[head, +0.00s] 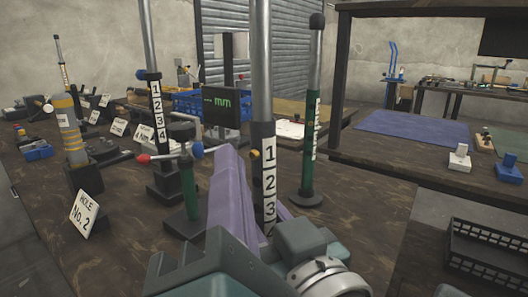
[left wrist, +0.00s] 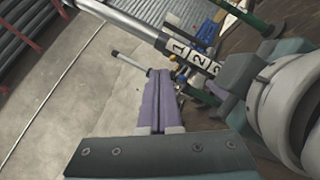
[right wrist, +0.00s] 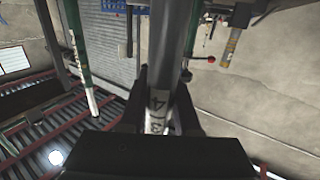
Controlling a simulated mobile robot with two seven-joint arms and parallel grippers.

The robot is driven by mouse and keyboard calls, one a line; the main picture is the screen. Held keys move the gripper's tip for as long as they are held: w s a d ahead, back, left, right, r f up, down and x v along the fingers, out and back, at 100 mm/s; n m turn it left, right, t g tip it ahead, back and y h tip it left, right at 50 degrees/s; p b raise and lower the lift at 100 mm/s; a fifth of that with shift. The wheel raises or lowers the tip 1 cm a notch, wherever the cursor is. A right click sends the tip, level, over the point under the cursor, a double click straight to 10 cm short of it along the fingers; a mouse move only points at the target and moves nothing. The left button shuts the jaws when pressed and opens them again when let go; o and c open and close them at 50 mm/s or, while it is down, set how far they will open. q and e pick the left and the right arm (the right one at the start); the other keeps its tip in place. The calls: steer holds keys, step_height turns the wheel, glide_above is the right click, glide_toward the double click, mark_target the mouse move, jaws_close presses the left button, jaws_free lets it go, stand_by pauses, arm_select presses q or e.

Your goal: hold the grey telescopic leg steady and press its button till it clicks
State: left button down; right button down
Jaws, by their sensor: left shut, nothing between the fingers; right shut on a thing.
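The grey telescopic leg (head: 261,75) stands upright in the head view, with a white number strip (head: 268,180). A small yellow button (head: 257,155) shows on its left side, by the top of the strip. My left gripper (head: 228,152) has purple fingers, shut and empty, just left of the leg near the button's height. In the left wrist view, the closed fingers (left wrist: 160,74) are apart from the leg (left wrist: 190,55).
A second numbered leg (head: 149,40) stands behind on the left, and a green leg (head: 312,115) on the right. A green stand with a red-ended handle (head: 187,165) is close left of my left fingers. A Hole No. 2 sign (head: 84,213) stands at front left.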

arm_select(q)
steer(key=shift+w, duration=0.1)
steer(key=shift+w+d, duration=0.25)
steer(key=shift+w+d, duration=0.4)
steer(key=shift+w, duration=0.3)
stand_by(1.4)
steer(key=shift+s+a+r, duration=0.1)
steer(key=shift+s+a, duration=0.15)
steer(key=shift+s, duration=0.3)
steer(key=shift+s+a+r, duration=0.1)
steer(key=shift+s+a, duration=0.1)
steer(key=shift+s, duration=0.3)
steer(key=shift+a, duration=0.1)
steer(key=s+a, duration=0.1)
steer(key=s, duration=0.1)
steer(key=s+a, duration=0.2)
steer(key=shift+r, duration=0.1)
